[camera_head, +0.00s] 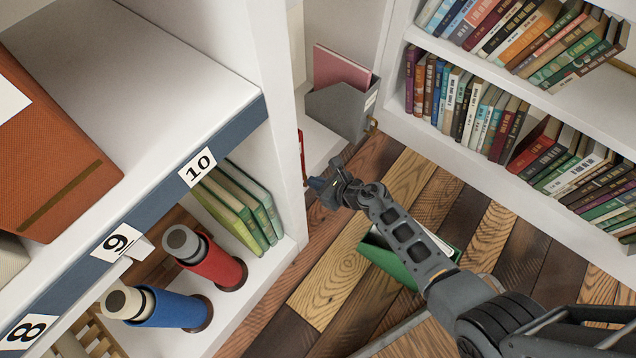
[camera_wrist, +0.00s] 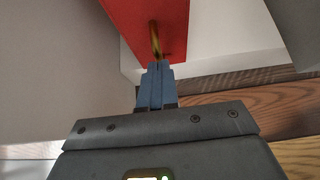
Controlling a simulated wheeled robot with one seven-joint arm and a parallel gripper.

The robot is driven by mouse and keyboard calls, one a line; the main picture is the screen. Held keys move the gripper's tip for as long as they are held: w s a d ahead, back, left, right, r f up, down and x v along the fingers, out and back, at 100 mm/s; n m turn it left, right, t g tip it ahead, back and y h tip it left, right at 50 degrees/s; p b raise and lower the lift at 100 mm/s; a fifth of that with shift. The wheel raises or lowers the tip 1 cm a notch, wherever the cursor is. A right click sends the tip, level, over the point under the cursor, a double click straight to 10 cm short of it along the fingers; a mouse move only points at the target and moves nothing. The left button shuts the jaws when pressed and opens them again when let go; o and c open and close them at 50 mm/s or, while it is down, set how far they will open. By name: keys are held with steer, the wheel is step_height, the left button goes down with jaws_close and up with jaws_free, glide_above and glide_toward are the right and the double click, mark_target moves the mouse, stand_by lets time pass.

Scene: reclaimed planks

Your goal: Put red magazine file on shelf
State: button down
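The red magazine file (camera_wrist: 185,25) stands at the top of the wrist view, above a white surface, with a gold-brown mark or pull low on its face. In the head view only a thin red strip of it (camera_head: 302,150) shows beside the white shelf upright, which hides the rest. My gripper (camera_head: 312,184) is just in front of the file, low down. In the wrist view its blue fingers (camera_wrist: 157,66) are together, with their tips at the file's lower face. I see nothing clearly between them; whether they touch the file is unclear. The white shelf (camera_head: 322,145) runs beneath.
A grey magazine file (camera_head: 342,108) holding a pink folder stands right behind. A green file (camera_head: 385,258) with papers lies on the plank floor under my arm. A bookcase (camera_head: 440,140) stands right. The numbered shelf unit (camera_head: 190,90) at left holds red and blue rolls and green books.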

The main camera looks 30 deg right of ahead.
steer(key=shift+w+a, duration=0.25)
steer(key=shift+w, duration=0.3)
steer(key=shift+w+a, duration=0.2)
steer(key=shift+w, duration=0.3)
steer(key=shift+s+d, duration=0.25)
steer(key=shift+s, duration=0.4)
steer(key=shift+s+d, duration=0.3)
steer(key=shift+s, duration=0.3)
steer(key=shift+s+d, duration=0.25)
steer(key=shift+s, duration=0.4)
